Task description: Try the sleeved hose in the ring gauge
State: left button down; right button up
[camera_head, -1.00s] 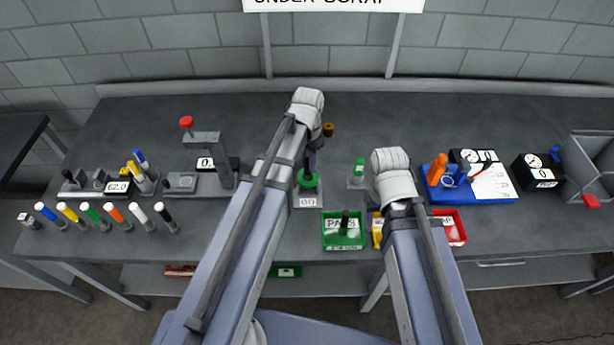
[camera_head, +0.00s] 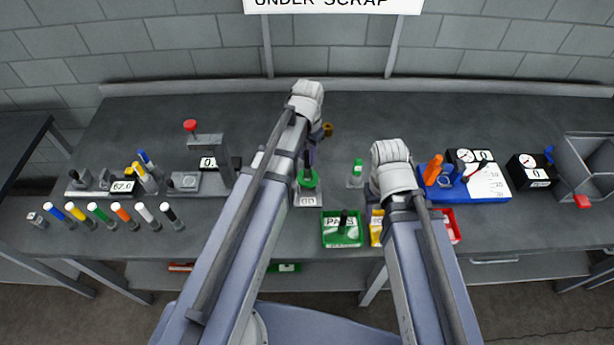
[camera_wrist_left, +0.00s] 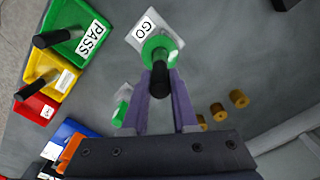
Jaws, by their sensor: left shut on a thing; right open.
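The ring gauge is a green ring (camera_head: 307,179) on a grey base marked GO (camera_head: 307,199); it also shows in the left wrist view (camera_wrist_left: 152,46). My left gripper (camera_head: 310,157) is above it, shut on a black hose (camera_wrist_left: 160,76) that stands upright at the green ring. The hose's lower end and sleeve are hidden, so I cannot tell how deep it sits. My right gripper (camera_head: 377,198) is mostly hidden under its own wrist, to the right of the gauge, open with nothing visible in it.
A green PASS tray (camera_head: 327,240) holding a black hose, a yellow tray (camera_head: 375,238) and a red tray (camera_head: 455,236) line the front. A small green-topped stand (camera_head: 356,170) is right of the gauge. Brass pieces (camera_head: 327,130) lie behind. Coloured handles (camera_head: 96,212) stand left.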

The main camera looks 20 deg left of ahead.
pick_arm(q)
jog(key=shift+r+p, duration=2.1)
jog(key=shift+r, duration=0.2)
jog(key=shift+f, duration=0.1)
